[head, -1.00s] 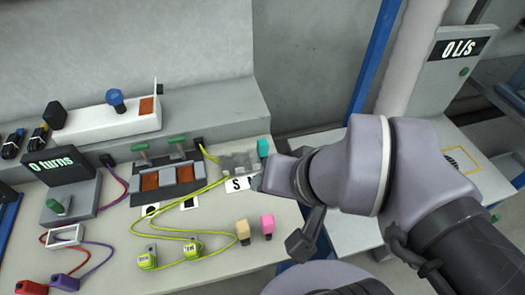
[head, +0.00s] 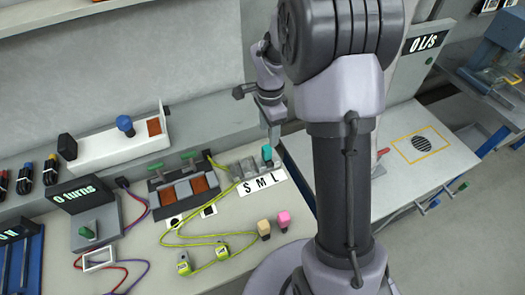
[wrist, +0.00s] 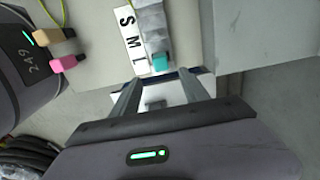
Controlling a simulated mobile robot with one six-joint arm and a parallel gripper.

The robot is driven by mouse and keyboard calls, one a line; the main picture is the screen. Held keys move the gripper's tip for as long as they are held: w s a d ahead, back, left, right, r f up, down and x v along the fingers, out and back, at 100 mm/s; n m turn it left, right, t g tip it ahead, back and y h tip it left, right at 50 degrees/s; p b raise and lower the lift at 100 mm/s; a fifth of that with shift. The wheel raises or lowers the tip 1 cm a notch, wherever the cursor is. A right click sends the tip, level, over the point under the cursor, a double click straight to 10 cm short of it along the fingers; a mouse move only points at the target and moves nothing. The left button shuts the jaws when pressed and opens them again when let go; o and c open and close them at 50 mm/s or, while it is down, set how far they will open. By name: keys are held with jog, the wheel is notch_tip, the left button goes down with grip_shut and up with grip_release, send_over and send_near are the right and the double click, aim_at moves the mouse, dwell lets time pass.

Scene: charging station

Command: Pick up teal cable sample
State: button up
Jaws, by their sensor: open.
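The teal cable sample (head: 267,154) stands at the right end of a grey slotted block (head: 243,170), by the L of the S M L label (head: 262,182). In the wrist view the teal sample (wrist: 161,62) shows just past my fingertips, roughly centred between them. My gripper (head: 273,138) points down over that end of the block. In the wrist view my gripper (wrist: 160,76) is open with nothing between its fingers. I cannot tell the exact height gap to the sample.
Yellow-green cables (head: 196,236) lie left of the block. A raised grey ledge (head: 215,118) runs behind. My arm covers part of the right side.

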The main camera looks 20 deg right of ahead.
aim_at(267, 148)
jog(key=f+b, duration=0.2)
jog(key=f, duration=0.3)
jog(key=f+b, duration=0.2)
jog(key=f, duration=0.3)
jog(key=shift+w+a+f, duration=0.15)
jog(key=shift+a+f, duration=0.05)
jog(key=shift+f, duration=0.2)
jog(key=shift+r, duration=0.15)
jog(key=shift+c, duration=0.8)
grip_shut()
